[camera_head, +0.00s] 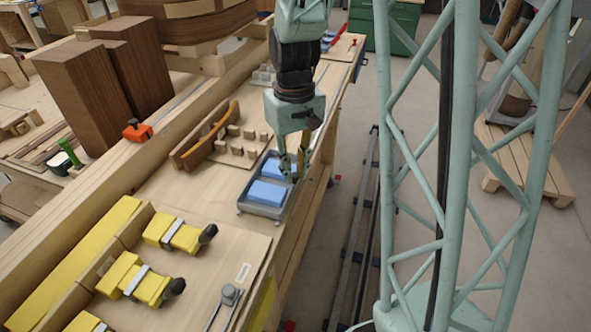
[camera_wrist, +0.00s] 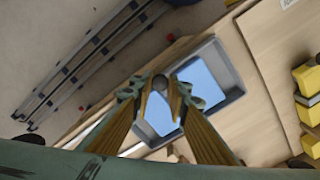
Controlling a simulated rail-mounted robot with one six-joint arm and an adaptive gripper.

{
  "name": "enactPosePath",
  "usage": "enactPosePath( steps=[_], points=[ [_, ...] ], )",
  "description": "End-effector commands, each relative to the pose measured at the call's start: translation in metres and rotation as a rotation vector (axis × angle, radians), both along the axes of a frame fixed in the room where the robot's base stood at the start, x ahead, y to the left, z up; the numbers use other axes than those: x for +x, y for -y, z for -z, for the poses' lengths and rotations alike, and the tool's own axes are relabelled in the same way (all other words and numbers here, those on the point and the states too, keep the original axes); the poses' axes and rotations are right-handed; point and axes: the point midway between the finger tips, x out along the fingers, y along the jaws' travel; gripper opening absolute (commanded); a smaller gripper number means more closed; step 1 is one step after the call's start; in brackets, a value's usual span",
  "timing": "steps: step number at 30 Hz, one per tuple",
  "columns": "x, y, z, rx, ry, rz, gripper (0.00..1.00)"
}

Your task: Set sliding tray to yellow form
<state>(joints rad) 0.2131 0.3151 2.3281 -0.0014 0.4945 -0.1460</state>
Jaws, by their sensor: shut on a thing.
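The sliding tray (camera_head: 262,211) is a shallow grey metal tray with light blue pads inside. It lies along the right edge of the long wooden bench, and its rim also shows in the wrist view (camera_wrist: 230,75). My gripper (camera_head: 290,165) points down at the tray's right side. In the wrist view my fingers (camera_wrist: 166,88) close around a small dark round knob at the tray's edge, partly hidden by the fingers. The yellow form (camera_head: 50,268) is a long yellow strip at lower left, with yellow clamp blocks (camera_head: 178,234) beside it.
A curved brown wooden form (camera_head: 205,140) with small blocks stands behind the tray. Bare wood lies between the tray and the yellow clamps. A grey knob fixture (camera_head: 230,293) sits near the front bench edge. Floor rails (camera_head: 352,245) run beside the bench.

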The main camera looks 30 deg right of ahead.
Motion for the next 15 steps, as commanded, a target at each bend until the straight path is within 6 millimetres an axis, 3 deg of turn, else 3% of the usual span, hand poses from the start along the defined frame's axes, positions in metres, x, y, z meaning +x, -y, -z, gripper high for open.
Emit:
enactPosePath(
  steps=[8,9,12,15],
  points=[
    [-0.0035,-0.0023,0.0003,0.002,-0.007,0.000,0.00],
    [-0.0035,-0.0024,0.0004,0.002,-0.007,0.000,0.19],
    [-0.0032,-0.0021,0.0003,0.002,-0.006,0.000,0.28],
    [-0.0027,-0.0018,0.0003,0.002,-0.005,0.000,0.29]
  ],
)
